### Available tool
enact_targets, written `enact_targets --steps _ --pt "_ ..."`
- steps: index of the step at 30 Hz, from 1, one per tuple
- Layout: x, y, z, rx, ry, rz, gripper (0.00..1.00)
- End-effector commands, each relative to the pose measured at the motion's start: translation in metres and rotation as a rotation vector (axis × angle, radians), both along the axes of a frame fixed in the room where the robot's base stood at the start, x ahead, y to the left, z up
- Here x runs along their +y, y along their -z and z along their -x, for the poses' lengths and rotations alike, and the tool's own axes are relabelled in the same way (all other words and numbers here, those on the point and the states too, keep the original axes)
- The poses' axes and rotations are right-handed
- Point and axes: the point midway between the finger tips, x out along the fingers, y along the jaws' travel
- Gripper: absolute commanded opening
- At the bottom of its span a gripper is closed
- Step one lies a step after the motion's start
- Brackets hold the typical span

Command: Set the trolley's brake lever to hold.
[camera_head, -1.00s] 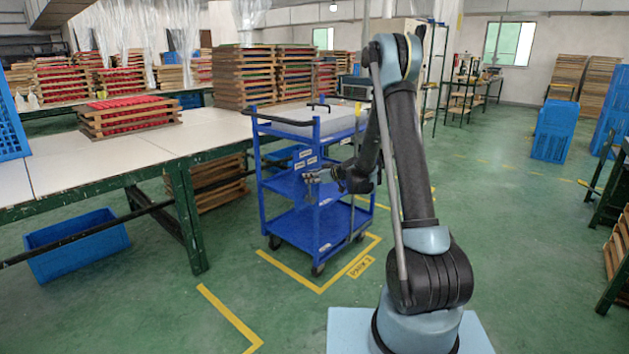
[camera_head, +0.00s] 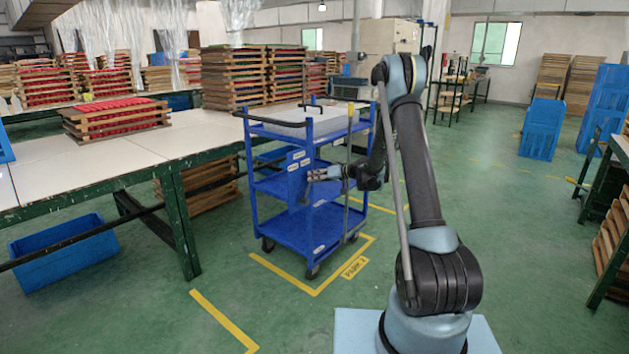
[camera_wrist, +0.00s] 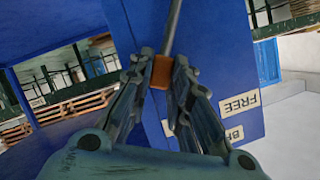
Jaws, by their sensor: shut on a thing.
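The blue trolley (camera_head: 300,230) stands in the middle of the head view, a grey load on its top. My gripper (camera_head: 313,175) is at the labelled blue panel on its near side. In the wrist view my gripper (camera_wrist: 161,74) is shut on an orange grip (camera_wrist: 161,71) of the brake lever. The lever's grey rod (camera_wrist: 174,25) runs up from there across the panel (camera_wrist: 213,45). A label reading FREE (camera_wrist: 239,105) lies right of my fingers, upside down. No hold mark is readable.
A long white table (camera_head: 100,155) with green legs stands left of the trolley. Yellow floor lines (camera_head: 285,275) surround the trolley. A blue crate (camera_head: 65,250) lies under the table. Open green floor lies to the right, with blue crates (camera_head: 541,128) farther back.

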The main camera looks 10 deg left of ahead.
Motion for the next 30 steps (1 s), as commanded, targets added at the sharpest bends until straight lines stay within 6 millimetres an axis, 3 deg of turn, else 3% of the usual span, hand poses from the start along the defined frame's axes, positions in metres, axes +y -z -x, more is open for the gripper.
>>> enact_targets --steps 16,17,19,30 --pt "-0.0016 0.0022 -0.0031 0.024 0.001 -0.015 0.0" --pt "-0.0018 0.0022 -0.0031 0.024 0.001 -0.015 0.23" --pt "-0.0017 0.0021 -0.0031 0.023 0.001 -0.014 0.38" --pt "-0.0028 0.0012 -0.0019 0.024 0.0 -0.016 0.38"
